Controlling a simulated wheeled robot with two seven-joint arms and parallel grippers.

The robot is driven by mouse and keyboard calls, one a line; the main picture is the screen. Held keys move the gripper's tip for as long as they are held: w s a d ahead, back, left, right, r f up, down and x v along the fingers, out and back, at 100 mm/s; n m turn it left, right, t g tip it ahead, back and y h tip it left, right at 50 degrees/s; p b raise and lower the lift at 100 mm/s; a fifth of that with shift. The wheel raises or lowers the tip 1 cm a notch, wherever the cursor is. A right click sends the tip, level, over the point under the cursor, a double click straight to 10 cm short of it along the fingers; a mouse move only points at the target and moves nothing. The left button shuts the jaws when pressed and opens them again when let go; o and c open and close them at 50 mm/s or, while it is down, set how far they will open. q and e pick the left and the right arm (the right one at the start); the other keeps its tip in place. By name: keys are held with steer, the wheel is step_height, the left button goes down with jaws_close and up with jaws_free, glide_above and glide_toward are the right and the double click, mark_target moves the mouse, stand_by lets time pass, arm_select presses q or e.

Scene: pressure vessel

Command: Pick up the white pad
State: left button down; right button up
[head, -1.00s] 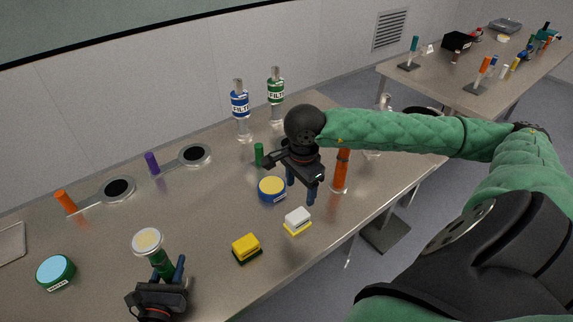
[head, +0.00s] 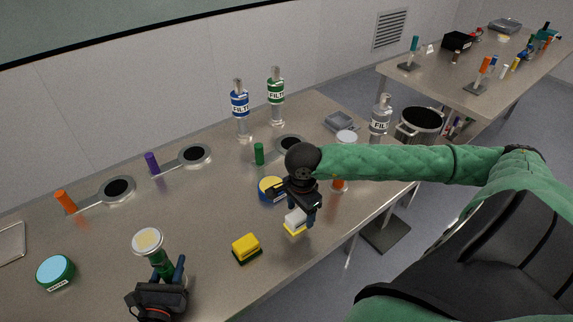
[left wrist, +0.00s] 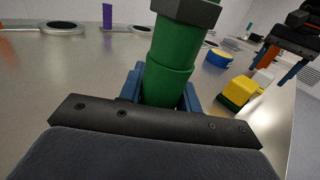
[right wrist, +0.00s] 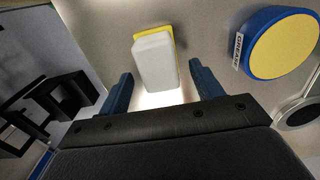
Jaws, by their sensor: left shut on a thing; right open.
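The white pad (head: 295,221), a small white block on a yellow base, lies on the table near its front edge. In the right wrist view the white pad (right wrist: 155,60) sits ahead of and between the fingertips. My right gripper (head: 304,214) is open and just above it, fingers pointing down; its fingers (right wrist: 160,85) are apart with nothing between them, and it partly hides the pad in the head view. My left gripper (head: 166,274) is shut on a green cylinder (left wrist: 168,75) with a pale round top, held upright at the front left.
A yellow sponge (head: 246,247) with a dark base lies left of the pad. A blue tin (head: 268,189) with a yellow lid, labelled grease, stands just behind the right gripper, close to it. An orange-bodied bottle (head: 339,185) stands to its right. Bare table lies left of the sponge.

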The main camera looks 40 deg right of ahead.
mark_target(300, 213)
steer(key=shift+f, duration=0.9)
steer(key=c, duration=1.2)
steer(key=shift+o, duration=0.2)
step_height(300, 213, up, 10)
steer(key=shift+r, duration=0.1)
steer(key=o, duration=0.3)
steer(key=shift+c, duration=0.6)
